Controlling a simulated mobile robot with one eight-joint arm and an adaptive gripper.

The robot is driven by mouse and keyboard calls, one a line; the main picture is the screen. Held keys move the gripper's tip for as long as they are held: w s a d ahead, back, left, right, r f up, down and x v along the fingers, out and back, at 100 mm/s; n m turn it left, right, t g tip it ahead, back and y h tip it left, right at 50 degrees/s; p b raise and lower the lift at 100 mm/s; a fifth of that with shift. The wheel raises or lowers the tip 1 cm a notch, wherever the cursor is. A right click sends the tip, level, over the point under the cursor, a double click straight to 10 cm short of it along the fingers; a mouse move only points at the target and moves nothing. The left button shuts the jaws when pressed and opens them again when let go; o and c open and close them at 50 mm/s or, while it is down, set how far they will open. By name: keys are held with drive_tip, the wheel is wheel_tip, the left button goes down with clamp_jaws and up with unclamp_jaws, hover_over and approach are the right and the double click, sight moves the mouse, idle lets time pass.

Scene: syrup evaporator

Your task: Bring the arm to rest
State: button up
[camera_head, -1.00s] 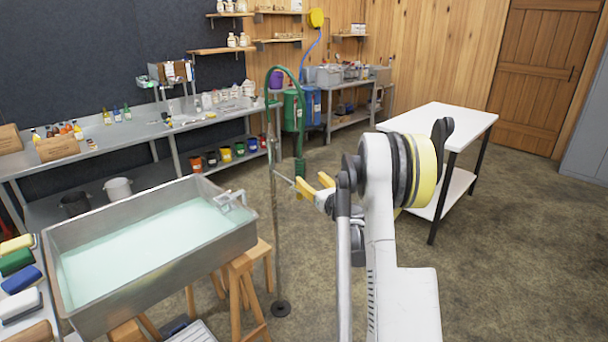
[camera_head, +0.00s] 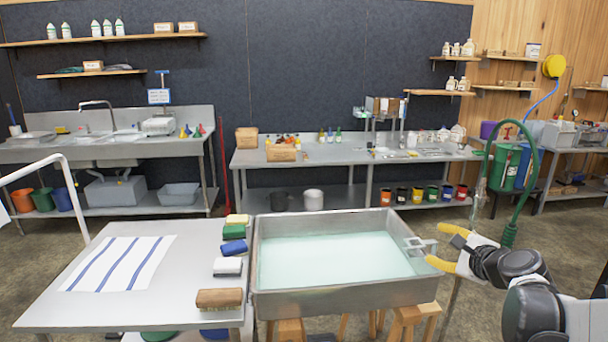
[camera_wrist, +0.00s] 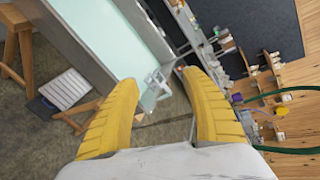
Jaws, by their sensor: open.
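My gripper (camera_head: 443,248) shows at the right of the head view, its yellow fingers spread apart with nothing between them. It is in the air beside the right end of a metal pan (camera_head: 345,303) of pale green liquid. A small grey fitting (camera_head: 418,246) on the pan's right rim is close to the fingers in the picture; I see no contact. In the wrist view my gripper (camera_wrist: 158,105) is open and empty, with the fitting (camera_wrist: 155,82) beyond the fingers. My arm runs off the right edge of the head view.
A green hose (camera_head: 510,236) hangs from a stand just behind my gripper. A steel table (camera_head: 150,300) with a striped cloth (camera_head: 118,263), brushes and sponges stands left of the pan. Wooden trestles (camera_head: 408,325) hold the pan. A long bench (camera_head: 340,152) lines the back wall.

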drive_tip(key=s+a+n+g+y, duration=0.1)
drive_tip(key=s+a+n+g, duration=0.1)
drive_tip(key=s+a+n, duration=0.65)
drive_tip(key=s+a+f+n+g+h, duration=0.1)
drive_tip(key=s+a+n, duration=0.3)
drive_tip(key=s, duration=0.5)
drive_tip(key=s+a+f+n+g+h, duration=0.1)
drive_tip(key=s+a+f+n+g, duration=0.2)
drive_tip(key=s+n, duration=0.6)
drive_tip(key=shift+s+a+f+g, duration=0.3)
drive_tip(key=shift+s+a+f, duration=0.25)
drive_tip(key=shift+s+f, duration=0.2)
drive_tip(key=shift+n, duration=0.25)
